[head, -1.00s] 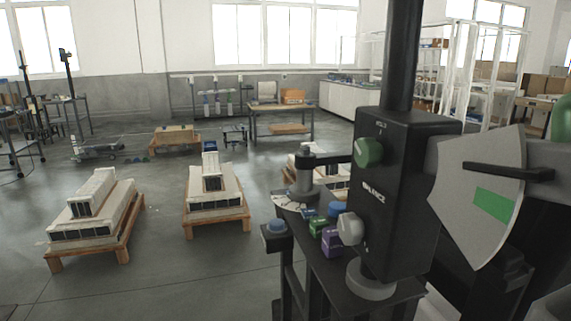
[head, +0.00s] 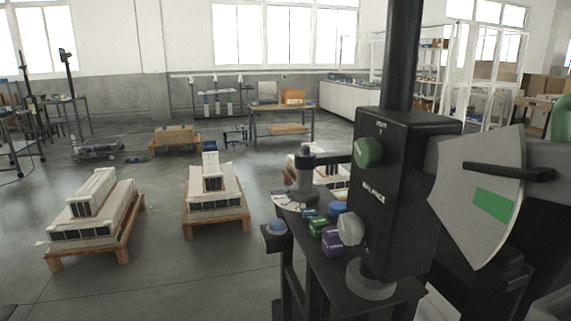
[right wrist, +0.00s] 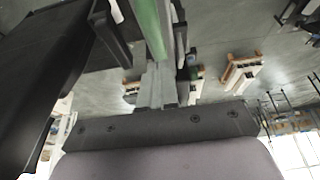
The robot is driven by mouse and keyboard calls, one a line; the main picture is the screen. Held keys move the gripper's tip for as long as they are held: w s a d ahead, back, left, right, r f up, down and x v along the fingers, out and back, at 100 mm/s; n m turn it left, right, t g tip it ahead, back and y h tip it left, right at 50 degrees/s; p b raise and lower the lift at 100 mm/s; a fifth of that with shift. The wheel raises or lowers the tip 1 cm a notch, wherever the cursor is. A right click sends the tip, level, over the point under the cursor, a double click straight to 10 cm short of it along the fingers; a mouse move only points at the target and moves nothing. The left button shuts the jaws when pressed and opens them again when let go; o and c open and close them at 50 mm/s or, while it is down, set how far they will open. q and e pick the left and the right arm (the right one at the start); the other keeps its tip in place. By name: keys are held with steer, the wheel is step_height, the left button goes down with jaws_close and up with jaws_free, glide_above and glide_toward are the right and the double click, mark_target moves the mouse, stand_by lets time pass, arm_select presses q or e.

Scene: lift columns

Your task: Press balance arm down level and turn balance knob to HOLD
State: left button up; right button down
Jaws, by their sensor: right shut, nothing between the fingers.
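A black column unit (head: 400,235) with the word BALANCE on its front stands at the right in the head view. It carries a green knob (head: 369,153) above the word and a pale grey knob (head: 350,229) below it. I cannot tell which is the balance knob or read its setting. A dark bar (head: 510,172), perhaps the balance arm's pointer, crosses a pale fan-shaped plate (head: 480,235), above its green patch (head: 494,205). My right gripper (right wrist: 160,75) is shut and empty in the right wrist view, close to a green bar (right wrist: 148,25). My left gripper is out of view.
Blue, green and purple blocks (head: 331,243) sit on the dark stand beside the column. A blue-topped button post (head: 276,230) is at its left. Loaded wooden pallets (head: 217,222) stand on the floor. Floor at the front left is clear.

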steer(key=shift+f, duration=0.1)
stand_by(0.4)
steer(key=shift+f+b, duration=0.3)
steer(key=shift+f, duration=0.2)
steer(key=shift+s+d+f+b, duration=0.1)
steer(key=shift+s+f+b, duration=0.2)
steer(key=shift+f, duration=0.5)
steer(key=shift+s+d+f+b, duration=0.1)
steer(key=shift+s+f+b, duration=0.2)
steer(key=shift+f, duration=0.5)
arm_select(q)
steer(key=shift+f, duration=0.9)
arm_select(e)
steer(key=shift+f, duration=0.1)
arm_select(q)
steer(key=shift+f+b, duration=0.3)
arm_select(e)
steer(key=shift+s+d+f, duration=0.1)
steer(key=shift+s+f, duration=0.15)
steer(key=shift+f, duration=0.5)
steer(key=shift+s+f, duration=0.25)
steer(key=shift+f, duration=0.45)
